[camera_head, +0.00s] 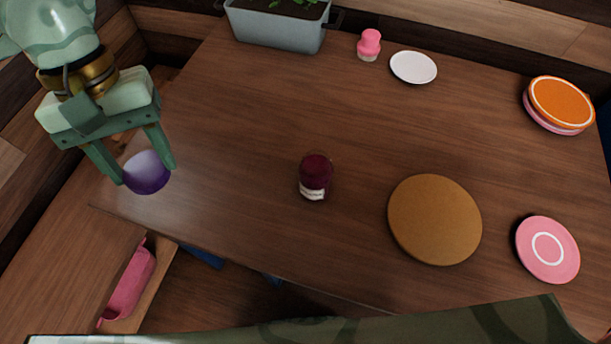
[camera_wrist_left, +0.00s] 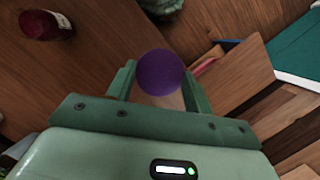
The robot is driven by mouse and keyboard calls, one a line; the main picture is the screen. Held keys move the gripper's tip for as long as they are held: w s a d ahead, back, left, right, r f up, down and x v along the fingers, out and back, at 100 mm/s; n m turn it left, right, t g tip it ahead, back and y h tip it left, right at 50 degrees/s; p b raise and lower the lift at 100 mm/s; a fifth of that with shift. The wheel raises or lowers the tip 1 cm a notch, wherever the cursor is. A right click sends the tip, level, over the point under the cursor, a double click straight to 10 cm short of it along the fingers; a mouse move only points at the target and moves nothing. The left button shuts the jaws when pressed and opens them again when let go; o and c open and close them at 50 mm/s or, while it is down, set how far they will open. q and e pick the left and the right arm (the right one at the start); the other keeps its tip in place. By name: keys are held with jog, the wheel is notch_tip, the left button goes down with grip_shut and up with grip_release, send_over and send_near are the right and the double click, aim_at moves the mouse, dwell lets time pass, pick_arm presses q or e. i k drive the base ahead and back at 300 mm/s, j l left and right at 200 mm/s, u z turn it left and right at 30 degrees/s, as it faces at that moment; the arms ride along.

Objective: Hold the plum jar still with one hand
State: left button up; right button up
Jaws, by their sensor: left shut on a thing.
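The plum jar (camera_head: 314,172) stands upright on the brown wooden table, with a dark plum lid and body and a pale label. It also shows at the top left of the left wrist view (camera_wrist_left: 45,25). My left gripper (camera_head: 147,172) is at the table's left end, well to the left of the jar and apart from it. It is shut on a round purple thing (camera_wrist_left: 160,72), paler on one side in the head view. Nothing touches the jar. My right gripper is not in view.
A round tan board (camera_head: 435,220) lies right of the jar, with a pink plate (camera_head: 547,250) beyond it. Stacked orange and pink plates (camera_head: 560,103), a white plate (camera_head: 414,67), a pink shaker (camera_head: 368,45) and a grey planter (camera_head: 277,28) stand farther back. The table around the jar is clear.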

aim_at(316, 169)
jog(key=j+z, duration=0.1)
jog(key=z, duration=1.25)
jog(key=k+j, duration=0.7)
jog(key=k, duration=0.15)
